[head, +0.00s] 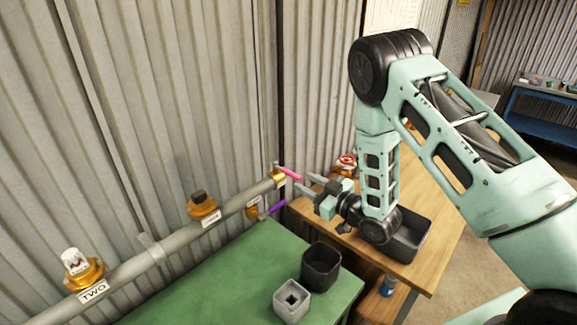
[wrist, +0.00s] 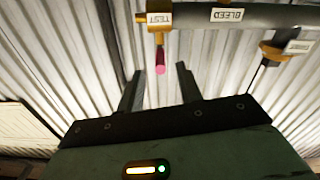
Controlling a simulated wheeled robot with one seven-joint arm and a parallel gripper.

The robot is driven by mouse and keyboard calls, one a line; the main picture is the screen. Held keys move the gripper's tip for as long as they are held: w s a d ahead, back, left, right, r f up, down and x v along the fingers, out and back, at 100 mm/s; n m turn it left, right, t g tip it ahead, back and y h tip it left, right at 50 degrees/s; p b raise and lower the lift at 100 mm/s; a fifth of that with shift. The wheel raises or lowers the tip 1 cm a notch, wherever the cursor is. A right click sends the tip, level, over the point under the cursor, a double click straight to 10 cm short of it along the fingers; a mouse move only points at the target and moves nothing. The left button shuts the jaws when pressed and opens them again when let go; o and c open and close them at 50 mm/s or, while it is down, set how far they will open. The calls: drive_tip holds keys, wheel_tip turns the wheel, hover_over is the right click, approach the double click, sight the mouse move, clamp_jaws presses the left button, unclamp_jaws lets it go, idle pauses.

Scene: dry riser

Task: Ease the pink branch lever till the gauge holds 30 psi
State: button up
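The pink lever (head: 291,173) sticks out from the brass fitting at the far end of the grey pipe (head: 150,262). In the wrist view the pink lever (wrist: 160,68) hangs from a brass fitting labelled TEST (wrist: 159,18). My gripper (head: 308,185) is open and empty, just right of the lever in the head view. In the wrist view the lever's end shows between the tips of my gripper (wrist: 160,85), apart from both fingers; whether it lies at their depth I cannot tell. No gauge face is readable in either view.
A purple lever (head: 276,207) sits below the pink one. Brass outlets (head: 203,207) line the pipe. A green bench (head: 235,270) holds a dark bin (head: 321,265) and a grey socket block (head: 291,299).

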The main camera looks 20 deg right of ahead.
sight(284, 171)
drive_tip(key=p+x, duration=0.2)
drive_tip(key=x, duration=0.5)
drive_tip(key=shift+w+a+p, duration=0.15)
drive_tip(key=shift+w+p, duration=0.05)
drive_tip(key=shift+p, duration=0.15)
drive_tip(key=shift+c, duration=0.3)
clamp_jaws()
